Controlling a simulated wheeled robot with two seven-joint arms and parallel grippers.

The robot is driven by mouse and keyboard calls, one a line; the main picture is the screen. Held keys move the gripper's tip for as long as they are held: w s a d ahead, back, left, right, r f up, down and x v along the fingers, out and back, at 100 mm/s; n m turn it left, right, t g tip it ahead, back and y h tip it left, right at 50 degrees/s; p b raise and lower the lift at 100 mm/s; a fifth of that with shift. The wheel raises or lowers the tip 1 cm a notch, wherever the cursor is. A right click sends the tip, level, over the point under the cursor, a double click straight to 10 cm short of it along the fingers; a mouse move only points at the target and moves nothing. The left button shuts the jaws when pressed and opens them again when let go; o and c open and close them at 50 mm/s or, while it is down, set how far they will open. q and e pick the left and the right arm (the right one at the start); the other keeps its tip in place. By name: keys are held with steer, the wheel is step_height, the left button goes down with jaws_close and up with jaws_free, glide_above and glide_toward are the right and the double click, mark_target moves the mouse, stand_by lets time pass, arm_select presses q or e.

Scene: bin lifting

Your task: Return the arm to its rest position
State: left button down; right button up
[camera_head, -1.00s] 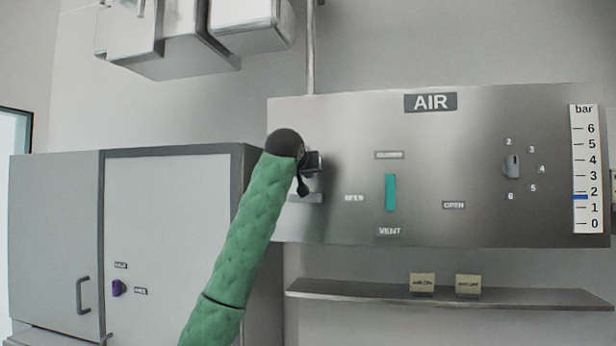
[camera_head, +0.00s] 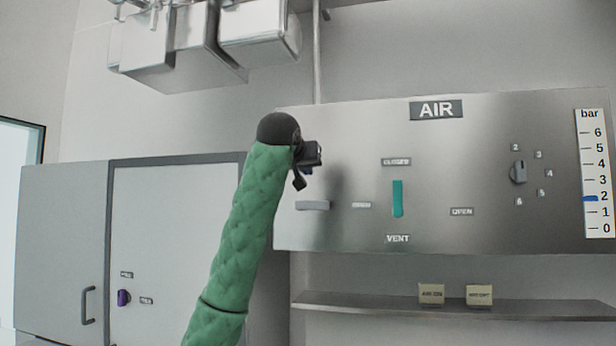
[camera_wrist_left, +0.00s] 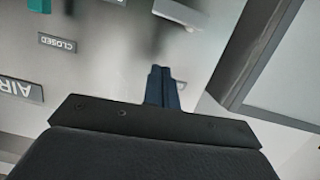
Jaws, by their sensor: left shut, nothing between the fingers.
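My left arm in its green sleeve rises from the bottom of the head view. My left gripper (camera_head: 308,170) is at its end, in front of the left part of the steel AIR panel (camera_head: 340,130). In the left wrist view the fingers (camera_wrist_left: 160,87) are together with nothing between them. A grey lever handle (camera_head: 312,205) lies level on the panel just below the gripper, apart from it. It also shows in the left wrist view (camera_wrist_left: 177,13). My right gripper is not in view.
A teal vertical handle (camera_head: 397,198), a round dial (camera_head: 518,172) and a bar scale (camera_head: 594,172) are on the panel. A shelf (camera_head: 380,307) with two small labelled blocks runs below. Grey cabinets (camera_head: 62,245) stand left; steel boxes (camera_head: 195,45) hang above.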

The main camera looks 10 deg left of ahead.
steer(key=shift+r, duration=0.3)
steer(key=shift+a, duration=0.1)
